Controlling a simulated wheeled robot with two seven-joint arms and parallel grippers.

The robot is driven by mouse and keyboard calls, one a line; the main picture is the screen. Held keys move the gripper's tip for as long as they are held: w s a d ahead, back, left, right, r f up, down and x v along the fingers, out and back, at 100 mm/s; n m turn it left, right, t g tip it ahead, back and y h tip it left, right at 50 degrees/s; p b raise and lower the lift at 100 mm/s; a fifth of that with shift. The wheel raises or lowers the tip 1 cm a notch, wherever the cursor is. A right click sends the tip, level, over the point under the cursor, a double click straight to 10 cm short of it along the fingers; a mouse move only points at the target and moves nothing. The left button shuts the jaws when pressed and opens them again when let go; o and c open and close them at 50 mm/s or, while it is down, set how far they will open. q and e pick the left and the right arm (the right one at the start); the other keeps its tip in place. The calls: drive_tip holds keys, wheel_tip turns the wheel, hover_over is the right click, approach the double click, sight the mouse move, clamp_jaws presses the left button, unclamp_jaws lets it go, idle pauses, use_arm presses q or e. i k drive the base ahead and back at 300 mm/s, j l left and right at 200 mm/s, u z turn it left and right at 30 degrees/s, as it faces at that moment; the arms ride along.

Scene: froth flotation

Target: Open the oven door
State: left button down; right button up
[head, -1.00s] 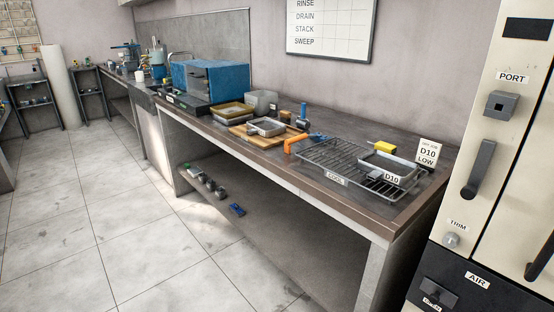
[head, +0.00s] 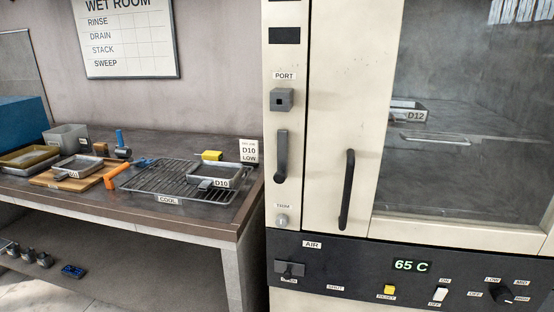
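The oven is a tall cream cabinet filling the right side of the head view. Its door (head: 340,110) looks closed, with a large glass window (head: 480,150) on its right part. A black vertical door handle (head: 347,190) stands on the door left of the window. A tray tagged D12 (head: 407,114) shows behind the glass, near a shelf or second flat piece. A second, shorter dark handle (head: 282,157) is on the narrow left panel, below the PORT fitting (head: 282,100). Neither of my grippers is in the view.
The dark control panel (head: 450,283) below the door reads 65 C and has switches and a knob. A bench (head: 225,222) stands left of the oven. A wire rack (head: 160,190) on it holds a tray tagged D10 (head: 222,183). A D10 LOW card (head: 249,151) stands near the oven.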

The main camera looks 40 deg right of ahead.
sight(354, 44)
drive_tip(key=z, duration=2.3)
